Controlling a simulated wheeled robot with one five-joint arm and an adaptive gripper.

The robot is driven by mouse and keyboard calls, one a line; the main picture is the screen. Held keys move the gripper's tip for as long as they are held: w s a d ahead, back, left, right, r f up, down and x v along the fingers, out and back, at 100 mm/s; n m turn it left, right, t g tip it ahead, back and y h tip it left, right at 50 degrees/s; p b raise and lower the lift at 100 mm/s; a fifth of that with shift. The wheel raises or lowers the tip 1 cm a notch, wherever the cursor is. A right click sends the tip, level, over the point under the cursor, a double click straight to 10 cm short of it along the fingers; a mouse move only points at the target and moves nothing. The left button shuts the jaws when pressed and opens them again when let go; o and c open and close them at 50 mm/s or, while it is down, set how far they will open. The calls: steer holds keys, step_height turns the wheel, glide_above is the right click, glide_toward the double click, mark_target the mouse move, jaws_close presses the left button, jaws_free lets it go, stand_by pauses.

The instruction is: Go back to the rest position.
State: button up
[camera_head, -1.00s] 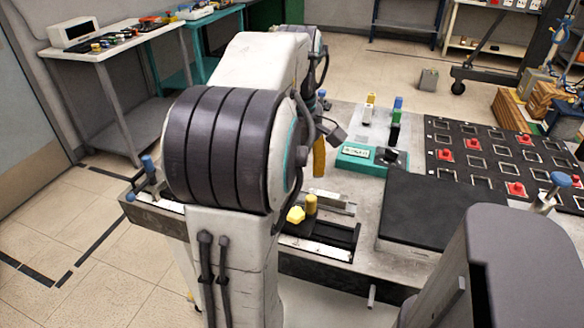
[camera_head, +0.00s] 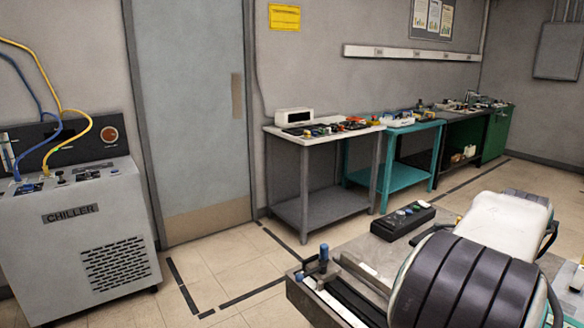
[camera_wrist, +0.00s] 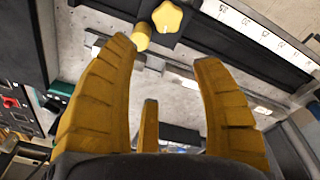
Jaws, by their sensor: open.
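My gripper (camera_wrist: 165,75) shows in the wrist view with its yellow fingers spread apart and nothing between them. Beyond the fingertips are a yellow star-shaped knob (camera_wrist: 167,17) and a yellow cylinder (camera_wrist: 141,37) by a dark rail on the bench. The gripper itself is out of the head view. There, only my arm shows at the lower right, over the bench (camera_head: 385,255).
A grey chiller (camera_head: 75,225) with blue and yellow hoses stands at the left, beside a grey door (camera_head: 190,110). Side tables (camera_head: 322,137) with small parts line the wall. A black box (camera_head: 408,220) lies on the bench. The tiled floor between is clear.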

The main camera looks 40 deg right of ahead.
steer(key=a+f+m, duration=0.3)
steer(key=shift+w+a+f+m, duration=0.1)
steer(key=shift+a+f+m, duration=0.2)
steer(key=shift+f, duration=0.1)
steer(key=w+a+r+n+t+p, duration=0.1)
steer(key=w+a+r+n+p, duration=0.2)
steer(key=a, duration=0.7)
steer(key=w+a+r+n+t+y+p, duration=0.1)
steer(key=w+a+r+n+p, duration=0.2)
steer(key=a, duration=0.8)
steer(key=w+a+r+n+t+p, duration=0.1)
steer(key=w+a+r+n+p, duration=0.2)
steer(key=w+a+n, duration=0.3)
steer(key=a+n+p, duration=0.1)
steer(key=a+n, duration=0.1)
steer(key=a, duration=0.2)
steer(key=shift+w+a+r, duration=0.25)
steer(key=shift+a, duration=0.1)
steer(key=shift+d, duration=0.1)
